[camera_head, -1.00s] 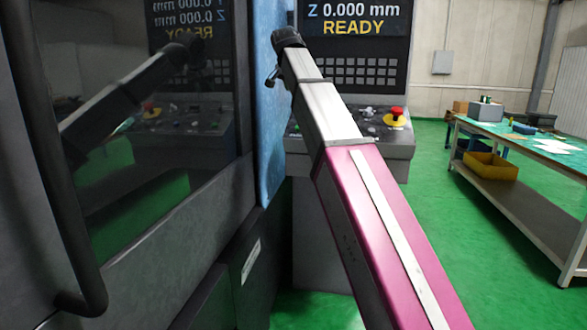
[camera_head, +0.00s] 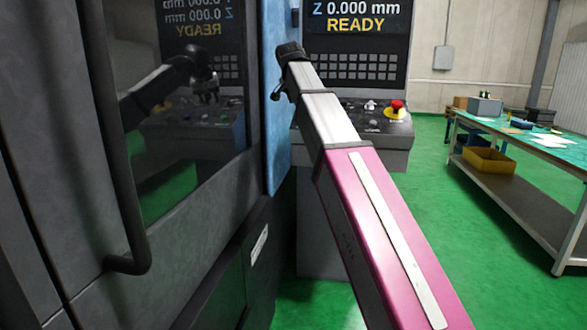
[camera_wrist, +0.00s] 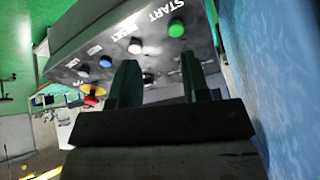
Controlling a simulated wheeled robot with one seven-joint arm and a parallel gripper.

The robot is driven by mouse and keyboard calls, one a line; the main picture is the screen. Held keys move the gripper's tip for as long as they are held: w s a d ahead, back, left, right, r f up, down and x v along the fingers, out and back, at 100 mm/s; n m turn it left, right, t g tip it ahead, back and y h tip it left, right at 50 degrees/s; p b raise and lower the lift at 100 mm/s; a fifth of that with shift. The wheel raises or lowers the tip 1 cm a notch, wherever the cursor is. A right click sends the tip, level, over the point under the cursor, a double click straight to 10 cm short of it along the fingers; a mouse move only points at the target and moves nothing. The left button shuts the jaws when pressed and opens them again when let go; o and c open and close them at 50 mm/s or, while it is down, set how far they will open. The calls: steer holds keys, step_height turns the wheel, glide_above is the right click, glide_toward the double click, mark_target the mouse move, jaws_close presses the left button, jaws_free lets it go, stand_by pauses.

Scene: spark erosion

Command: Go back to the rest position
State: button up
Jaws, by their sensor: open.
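My gripper (camera_head: 278,90) is at the far end of my pink and silver arm, in front of the blue side panel of the machine. In the head view its fingers are small and partly hidden by the wrist. In the wrist view my gripper (camera_wrist: 158,82) has its two dark fingers apart, with nothing held between them. Behind the fingers is the control panel (camera_wrist: 110,45), with a green START button (camera_wrist: 176,28) and a red emergency button (camera_wrist: 91,100). I cannot tell the exact distance between the fingers and the panel.
The dark machine (camera_head: 60,200) with a glass door and long handle (camera_head: 122,170) stands close on the left. The control console (camera_head: 365,130) stands ahead, its screen reading READY. A workbench (camera_head: 530,185) with a yellow bin (camera_head: 488,160) stands right. Green floor (camera_head: 425,190) is clear between.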

steer(key=s+d+f+n+g, duration=0.1)
steer(key=s+d+f, duration=0.15)
steer(key=f, duration=0.95)
steer(key=s+d+f+n+g, duration=0.1)
steer(key=d+f, duration=0.3)
steer(key=f, duration=0.8)
steer(key=s+d+f+n+g, duration=0.1)
steer(key=s+d+f, duration=0.15)
steer(key=f, duration=0.85)
steer(key=s+d+f+n+g+y, duration=0.1)
steer(key=s+d+f, duration=0.3)
steer(key=s+f, duration=0.5)
steer(key=s+d+f+n+g+y, duration=0.1)
steer(key=s+d+f, duration=0.3)
steer(key=s+f, duration=0.6)
step_height(320, 180, down, 8)
steer(key=shift+r+n+g, duration=0.2)
steer(key=shift+n+g, duration=0.4)
steer(key=shift+g, duration=0.1)
